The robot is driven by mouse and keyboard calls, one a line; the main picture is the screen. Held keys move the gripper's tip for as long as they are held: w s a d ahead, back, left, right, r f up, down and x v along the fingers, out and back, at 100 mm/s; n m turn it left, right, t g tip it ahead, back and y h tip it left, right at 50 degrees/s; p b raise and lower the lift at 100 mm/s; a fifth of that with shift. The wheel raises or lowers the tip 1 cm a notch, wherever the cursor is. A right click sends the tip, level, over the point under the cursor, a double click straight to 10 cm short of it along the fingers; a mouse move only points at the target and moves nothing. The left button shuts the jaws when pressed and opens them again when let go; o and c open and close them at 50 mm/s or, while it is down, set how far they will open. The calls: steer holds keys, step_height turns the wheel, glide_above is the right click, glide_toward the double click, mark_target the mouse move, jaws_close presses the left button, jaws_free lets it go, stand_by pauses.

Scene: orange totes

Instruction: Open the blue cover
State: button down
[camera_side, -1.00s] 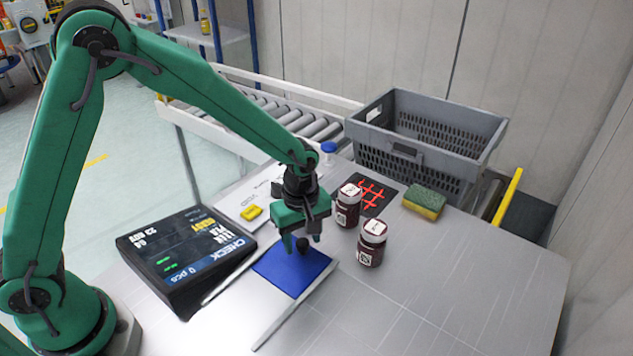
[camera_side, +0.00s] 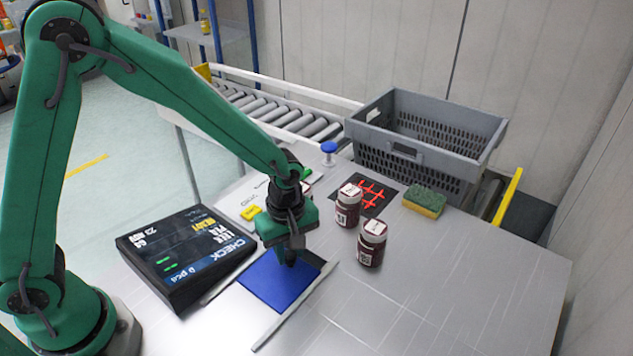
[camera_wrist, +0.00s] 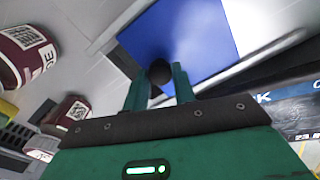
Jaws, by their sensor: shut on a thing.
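The blue cover (camera_side: 277,284) is a flat sliding panel between two pale rails on the table. A dark opening (camera_side: 312,258) shows at its far right end, partly hidden by my gripper. My gripper (camera_side: 287,258) is over the far end of the cover, pointing down, shut on the cover's round black knob. In the wrist view the blue cover (camera_wrist: 190,35) fills the upper middle, and the black knob (camera_wrist: 160,71) sits between the two green fingers of my gripper (camera_wrist: 160,80).
A black display box (camera_side: 185,255) stands left of the cover. Two dark red jars (camera_side: 372,243) (camera_side: 347,207) stand to the right. A sponge (camera_side: 425,201), a grey crate (camera_side: 425,140) and a roller conveyor (camera_side: 275,112) are farther back. The front right table is clear.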

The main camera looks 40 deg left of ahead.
mark_target(266, 287)
steer(key=s, duration=0.7)
steer(key=shift+s, duration=0.1)
steer(key=c, duration=1.1)
jaws_free()
steer(key=shift+r, duration=0.15)
steer(key=shift+r, duration=3.8)
steer(key=shift+r, duration=0.1)
